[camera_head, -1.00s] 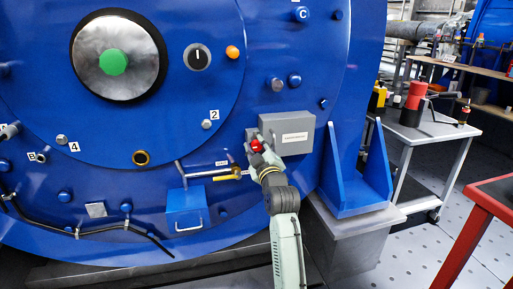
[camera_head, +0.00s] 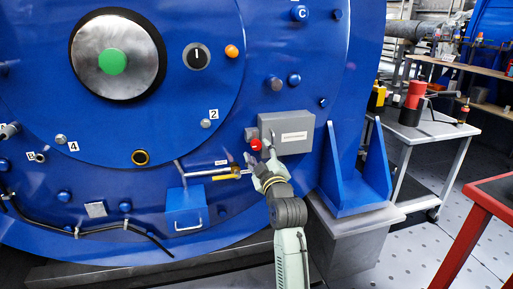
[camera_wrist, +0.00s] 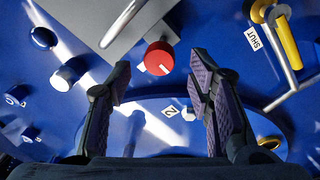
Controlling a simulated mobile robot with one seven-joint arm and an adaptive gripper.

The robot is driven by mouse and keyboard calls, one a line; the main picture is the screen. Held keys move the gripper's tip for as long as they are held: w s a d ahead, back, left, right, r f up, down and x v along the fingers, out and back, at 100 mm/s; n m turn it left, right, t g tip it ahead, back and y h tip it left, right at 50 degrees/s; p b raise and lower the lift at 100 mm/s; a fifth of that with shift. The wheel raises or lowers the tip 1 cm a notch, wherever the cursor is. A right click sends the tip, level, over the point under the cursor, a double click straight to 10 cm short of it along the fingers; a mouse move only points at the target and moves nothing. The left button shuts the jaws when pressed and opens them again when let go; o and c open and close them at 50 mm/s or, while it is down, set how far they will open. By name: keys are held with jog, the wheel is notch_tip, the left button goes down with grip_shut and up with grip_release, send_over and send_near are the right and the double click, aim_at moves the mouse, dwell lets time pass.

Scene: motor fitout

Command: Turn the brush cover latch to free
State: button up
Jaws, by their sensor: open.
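A red round knob (camera_head: 256,144) sits at the lower left corner of a grey box (camera_head: 291,121) with a white label too small to read. I take this knob to be the latch. In the wrist view the red knob (camera_wrist: 160,58) has a short white mark on its face and lies just beyond my fingertips, centred between them. My gripper (camera_head: 258,168) is open and empty, below the knob in the head view and apart from it. In the wrist view my gripper (camera_wrist: 160,78) has its two fingers spread wide. The mark's meaning cannot be read.
A yellow-handled lever (camera_head: 228,174) is close to the left of my gripper; its tag reads SHUT in the wrist view. A blue box (camera_head: 185,208) with a handle is lower left. A blue bracket (camera_head: 355,180) stands to the right. Several bolts stud the blue housing.

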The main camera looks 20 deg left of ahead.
jog(key=shift+v, duration=1.7)
